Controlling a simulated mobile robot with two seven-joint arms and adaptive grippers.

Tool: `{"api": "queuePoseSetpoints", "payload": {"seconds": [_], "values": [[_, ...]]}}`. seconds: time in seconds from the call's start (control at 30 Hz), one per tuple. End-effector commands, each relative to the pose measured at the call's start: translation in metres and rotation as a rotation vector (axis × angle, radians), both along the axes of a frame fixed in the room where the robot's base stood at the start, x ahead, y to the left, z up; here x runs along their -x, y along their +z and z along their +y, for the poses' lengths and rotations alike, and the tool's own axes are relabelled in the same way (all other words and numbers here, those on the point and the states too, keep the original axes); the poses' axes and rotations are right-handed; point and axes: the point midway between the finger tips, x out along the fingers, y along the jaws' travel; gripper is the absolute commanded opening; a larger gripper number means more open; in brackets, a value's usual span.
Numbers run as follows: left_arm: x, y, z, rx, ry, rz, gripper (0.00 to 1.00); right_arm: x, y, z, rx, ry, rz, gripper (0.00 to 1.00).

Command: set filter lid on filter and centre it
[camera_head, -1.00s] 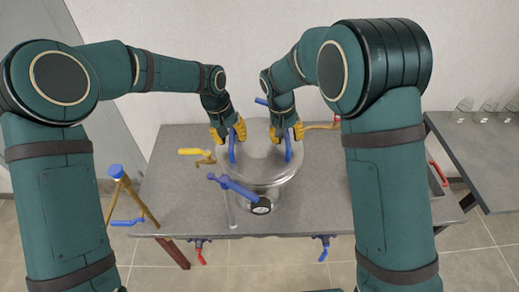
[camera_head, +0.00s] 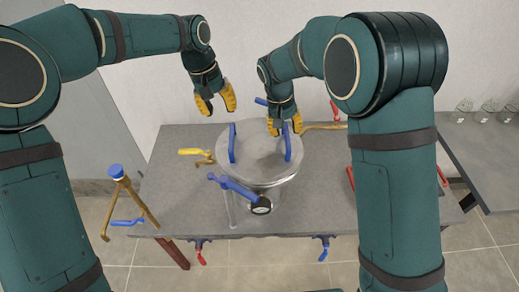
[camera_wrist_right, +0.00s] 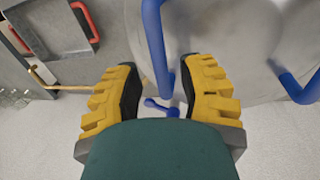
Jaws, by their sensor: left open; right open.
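The round metal filter lid (camera_head: 258,155) lies on top of the metal filter (camera_head: 246,210) and has two upright blue handles. My left gripper (camera_head: 217,111) is open and empty, above and left of the lid. My right gripper (camera_head: 285,130) is open just above and behind the right handle. In the right wrist view a blue handle (camera_wrist_right: 156,45) runs between the open yellow fingers. I cannot tell whether they touch it.
A brass pipe with a blue cap (camera_head: 116,171) stands at the table's left edge. The grey table (camera_head: 180,210) is bare front left.

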Motion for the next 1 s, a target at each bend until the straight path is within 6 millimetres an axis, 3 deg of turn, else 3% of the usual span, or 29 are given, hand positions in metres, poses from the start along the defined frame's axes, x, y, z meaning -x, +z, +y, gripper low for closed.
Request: {"api": "queuePoseSetpoints", "payload": {"seconds": [0.2,0.4,0.6,1.0], "values": [[0.000,0.000,0.000,0.000,0.000,0.000,0.39,-0.001,0.046,0.009,-0.002,0.001,-0.004,0.39],[0.000,0.000,0.000,0.000,0.000,0.000,0.39,-0.001,0.075,0.015,-0.001,0.000,-0.002,0.39],[0.000,0.000,0.000,0.000,0.000,0.000,0.39,0.000,0.086,0.017,0.000,0.000,0.000,0.39],[0.000,0.000,0.000,0.000,0.000,0.000,0.39,0.000,0.086,0.017,0.000,0.000,0.000,0.39]]}}
